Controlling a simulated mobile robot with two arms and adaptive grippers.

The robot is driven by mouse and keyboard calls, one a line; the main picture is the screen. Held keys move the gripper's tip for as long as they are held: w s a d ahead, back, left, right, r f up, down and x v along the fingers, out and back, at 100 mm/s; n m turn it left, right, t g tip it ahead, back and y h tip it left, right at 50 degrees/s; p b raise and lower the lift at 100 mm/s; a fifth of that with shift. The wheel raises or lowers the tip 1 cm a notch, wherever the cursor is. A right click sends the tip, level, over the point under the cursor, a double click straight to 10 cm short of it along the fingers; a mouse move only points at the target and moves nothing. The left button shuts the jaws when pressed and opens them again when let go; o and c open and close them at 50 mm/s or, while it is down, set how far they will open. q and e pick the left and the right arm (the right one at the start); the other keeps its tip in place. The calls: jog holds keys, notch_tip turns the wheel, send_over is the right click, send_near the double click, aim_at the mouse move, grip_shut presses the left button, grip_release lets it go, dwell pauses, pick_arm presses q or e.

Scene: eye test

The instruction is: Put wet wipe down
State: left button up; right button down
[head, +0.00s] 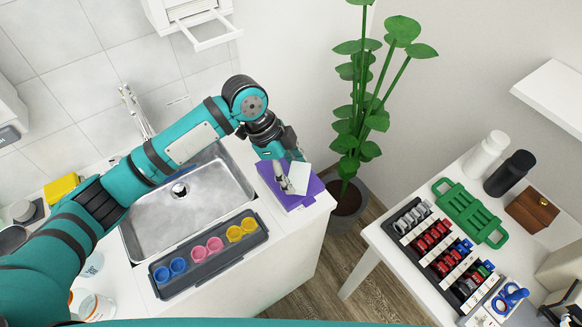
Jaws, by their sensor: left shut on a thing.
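A pale, whitish flat piece, which looks like the wet wipe (300,177), is at the fingertips of my left gripper (286,180). The gripper points down at the counter's right end and is shut on the wipe. Directly below is a flat purple item (312,190) lying near the counter's corner. Whether the wipe touches the purple item cannot be told. My left arm reaches across the sink from the lower left. My right gripper is not in view.
A metal sink (212,196) lies left of the gripper, with a dark tray (196,271) of coloured cups in front. A potted plant (346,198) stands on the floor beyond the counter. A white table (390,250) at right holds racks and bottles.

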pick_arm(q)
jog(key=shift+f, duration=0.55)
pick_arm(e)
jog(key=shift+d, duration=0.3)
pick_arm(q)
jog(key=o, duration=1)
jog(key=b+v, duration=0.1)
jog(key=v, duration=1.2)
jog(key=shift+d+r+b, duration=0.15)
jog(key=shift+d+b, duration=0.05)
jog(key=shift+b, duration=0.1)
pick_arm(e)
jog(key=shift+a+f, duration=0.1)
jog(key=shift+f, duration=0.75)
